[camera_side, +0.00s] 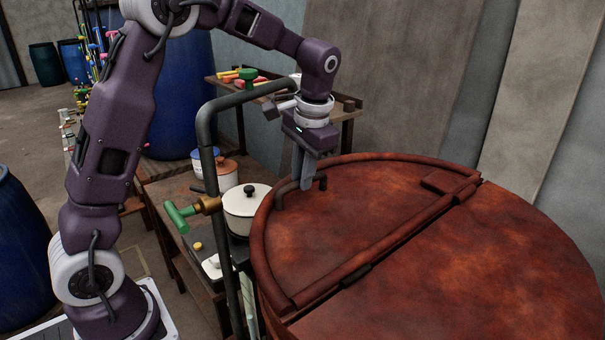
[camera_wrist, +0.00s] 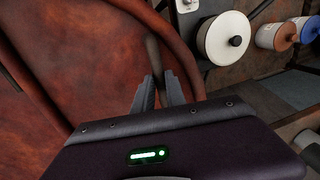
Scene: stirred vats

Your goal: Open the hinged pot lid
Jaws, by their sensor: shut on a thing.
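A big rust-red vat (camera_side: 495,265) fills the right of the side view. Its hinged lid section (camera_side: 345,215) has a raised rim and lies flat, with no clear gap under it. A dark bar handle (camera_side: 281,198) stands near the lid's left edge; it also shows in the wrist view (camera_wrist: 153,52). My gripper (camera_side: 305,181) points down at the handle and is shut on it. In the wrist view my gripper's two fingers (camera_wrist: 158,92) are on either side of the bar. The fingers partly hide the handle.
A shelf (camera_side: 345,112) is behind my gripper. The vat's other half is clear.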

